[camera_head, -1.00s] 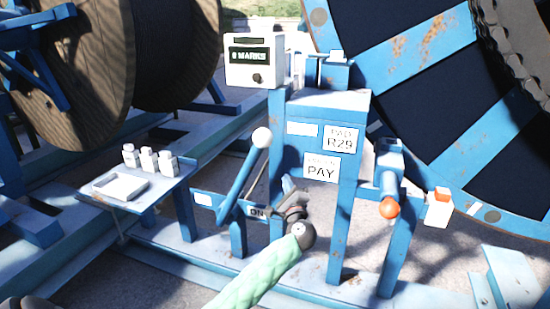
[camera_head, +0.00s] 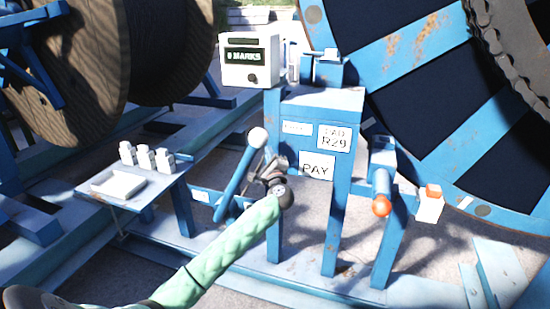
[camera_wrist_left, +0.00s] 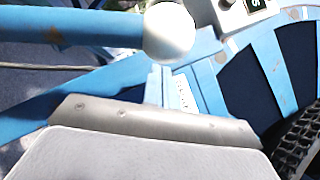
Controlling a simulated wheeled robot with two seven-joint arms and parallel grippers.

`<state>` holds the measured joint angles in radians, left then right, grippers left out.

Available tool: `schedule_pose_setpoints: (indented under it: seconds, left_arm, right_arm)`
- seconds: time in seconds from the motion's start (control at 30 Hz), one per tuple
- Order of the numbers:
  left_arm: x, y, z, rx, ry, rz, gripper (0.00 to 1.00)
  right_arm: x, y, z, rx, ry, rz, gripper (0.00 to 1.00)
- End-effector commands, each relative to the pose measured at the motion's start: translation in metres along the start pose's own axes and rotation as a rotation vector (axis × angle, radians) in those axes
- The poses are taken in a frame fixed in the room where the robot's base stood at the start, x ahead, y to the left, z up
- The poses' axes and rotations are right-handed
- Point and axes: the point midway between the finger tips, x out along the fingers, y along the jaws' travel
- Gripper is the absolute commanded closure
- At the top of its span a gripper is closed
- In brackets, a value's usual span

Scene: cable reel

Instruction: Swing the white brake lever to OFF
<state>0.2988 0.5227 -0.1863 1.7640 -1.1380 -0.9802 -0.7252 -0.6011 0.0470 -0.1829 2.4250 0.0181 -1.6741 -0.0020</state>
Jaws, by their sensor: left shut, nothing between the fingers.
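The brake lever (camera_head: 236,172) is a blue bar leaning up to the right, with a white ball knob (camera_head: 257,138) at its top. My left gripper (camera_head: 267,164) is shut and empty, just right of the upper lever and a little below the knob. I cannot tell whether it touches the bar. In the left wrist view the white knob (camera_wrist_left: 170,30) and blue bar (camera_wrist_left: 80,28) lie just beyond the grey gripper (camera_wrist_left: 155,120). A small pale plate (camera_head: 201,196) sits left of the lever, its text unreadable. My arm hides the plate area right of the lever's foot. My right gripper is not in view.
A white counter box (camera_head: 250,60) and a blue stand with a PAY plate (camera_head: 317,167) are behind and right. An orange-knobbed crank (camera_head: 381,205) is further right. A side shelf (camera_head: 150,190) holds a white tray and small blocks. Large reels fill the back.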

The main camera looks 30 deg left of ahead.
Motion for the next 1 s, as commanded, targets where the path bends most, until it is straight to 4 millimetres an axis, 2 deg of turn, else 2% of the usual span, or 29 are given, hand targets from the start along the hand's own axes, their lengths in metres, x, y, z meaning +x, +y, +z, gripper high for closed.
schedule_pose_setpoints:
  seconds: [0.5, 0.67, 0.87, 1.0]
  left_arm:
    - [0.004, 0.0, 0.005, -0.002, 0.0, 0.001, 1.0]
    - [0.01, -0.001, 0.013, -0.017, -0.001, 0.012, 1.0]
    - [0.03, -0.001, 0.041, -0.071, -0.002, 0.049, 1.0]
    - [0.051, 0.003, 0.072, -0.133, -0.003, 0.094, 1.0]
  right_arm:
    - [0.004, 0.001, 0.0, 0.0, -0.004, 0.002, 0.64]
    - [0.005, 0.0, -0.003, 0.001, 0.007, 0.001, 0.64]
    - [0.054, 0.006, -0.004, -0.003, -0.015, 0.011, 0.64]
    - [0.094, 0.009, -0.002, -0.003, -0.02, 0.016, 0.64]
